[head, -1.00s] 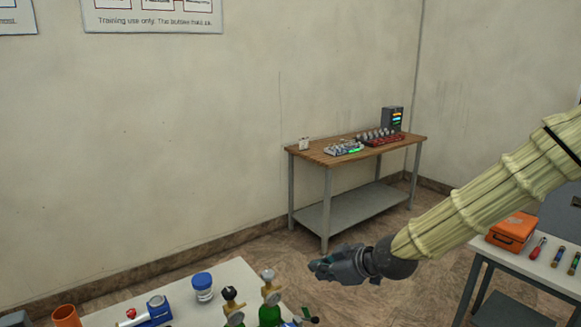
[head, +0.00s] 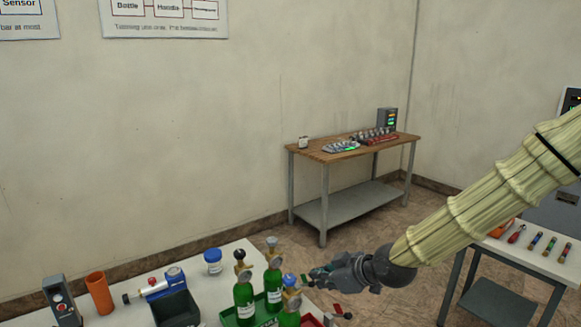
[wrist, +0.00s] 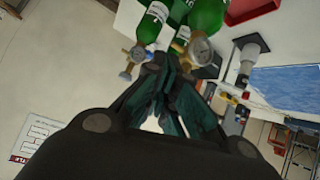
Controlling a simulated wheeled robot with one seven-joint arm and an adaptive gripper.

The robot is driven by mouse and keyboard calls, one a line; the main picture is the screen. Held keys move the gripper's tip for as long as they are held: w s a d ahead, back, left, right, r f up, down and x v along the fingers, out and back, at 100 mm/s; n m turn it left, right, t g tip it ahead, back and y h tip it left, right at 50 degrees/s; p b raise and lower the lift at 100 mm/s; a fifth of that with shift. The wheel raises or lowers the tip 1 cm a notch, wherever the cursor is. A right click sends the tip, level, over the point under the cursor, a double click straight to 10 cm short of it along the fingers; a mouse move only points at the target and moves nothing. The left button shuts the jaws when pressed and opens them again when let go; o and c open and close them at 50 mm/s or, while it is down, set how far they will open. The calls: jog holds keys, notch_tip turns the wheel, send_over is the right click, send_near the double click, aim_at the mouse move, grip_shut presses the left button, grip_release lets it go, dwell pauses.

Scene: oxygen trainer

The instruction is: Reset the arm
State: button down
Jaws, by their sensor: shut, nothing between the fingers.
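My arm in its pale ribbed sleeve reaches in from the right in the head view. My gripper (head: 312,277) is shut and empty, held in the air at the right end of the white table (head: 226,262). In the wrist view the fingers (wrist: 165,85) meet at their tips. Green bottles with regulators stand just left of the gripper in the head view: one in front (head: 244,300), one behind (head: 272,285) and one nearer (head: 289,312). In the wrist view a gauge (wrist: 200,50) shows close beyond the fingers. I cannot tell whether they touch.
The white table also holds an orange cup (head: 99,292), a blue-lidded jar (head: 213,262), a dark bin (head: 176,310) and a blue device (head: 160,284). A wooden bench (head: 320,152) stands by the wall. A side table (head: 535,262) with tools is at right. Floor between is clear.

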jog(key=s+d+f+m+g+h+b, duration=0.15)
jog(key=s+f, duration=0.25)
jog(key=f, duration=0.5)
jog(key=s+d+f+m+g+b, duration=0.15)
jog(key=s+f, duration=0.25)
jog(key=f, duration=0.5)
jog(key=s+d+f+m+h+b, duration=0.1)
jog(key=s+f+m, duration=0.2)
jog(key=f, duration=0.6)
jog(key=s+d+f+m+g+h+b, duration=0.1)
jog(key=s+d+f+m, duration=0.1)
jog(key=s+f, duration=0.5)
jog(key=s+d+f+m+g+h+b, duration=0.2)
jog(key=s+d+f, duration=0.3)
jog(key=s+f, duration=0.3)
jog(key=s+d+f+m+g+h+b, duration=0.1)
jog(key=s+d+f+m+h+b, duration=0.1)
jog(key=s+d+f, duration=0.2)
jog(key=s+f, duration=0.3)
jog(key=s, duration=0.5)
jog(key=shift+s+f, duration=0.2)
jog(key=shift+s, duration=0.2)
